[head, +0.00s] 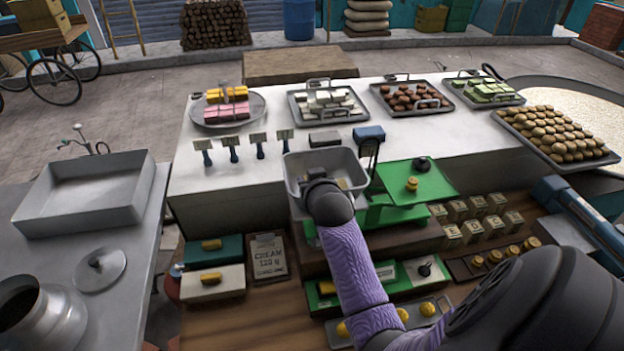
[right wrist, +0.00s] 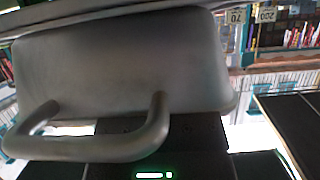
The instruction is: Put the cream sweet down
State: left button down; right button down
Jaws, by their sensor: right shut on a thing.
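A grey metal pan (head: 349,160) with a small yellow piece (head: 342,184) in it is at the middle of the head view, over the counter's front edge beside a green scale (head: 425,185). My right gripper (right wrist: 160,138) is shut on the pan's near side; my wrist hides the fingers in the head view. In the right wrist view the pan's grey wall (right wrist: 120,65) and bar handle (right wrist: 90,148) fill the upper left. A card reading CREAM 120 g (head: 269,258) lies on the lower wooden shelf. I cannot tell which piece is the cream sweet. My left gripper is not in view.
Trays of pink and yellow blocks (head: 228,108), white blocks (head: 327,103), brown sweets (head: 412,97) and green blocks (head: 487,88) line the white counter. Round sweets fill a tray (head: 556,133) at right. An empty metal tray (head: 88,185) stands left.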

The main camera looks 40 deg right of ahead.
jog(key=shift+c, duration=1.3)
grip_release()
jog(key=shift+r, duration=0.35)
jog(key=p+v, duration=0.1)
jog(key=v, duration=1.1)
jog(key=shift+r+p, duration=0.25)
jog(key=shift+p, duration=0.1)
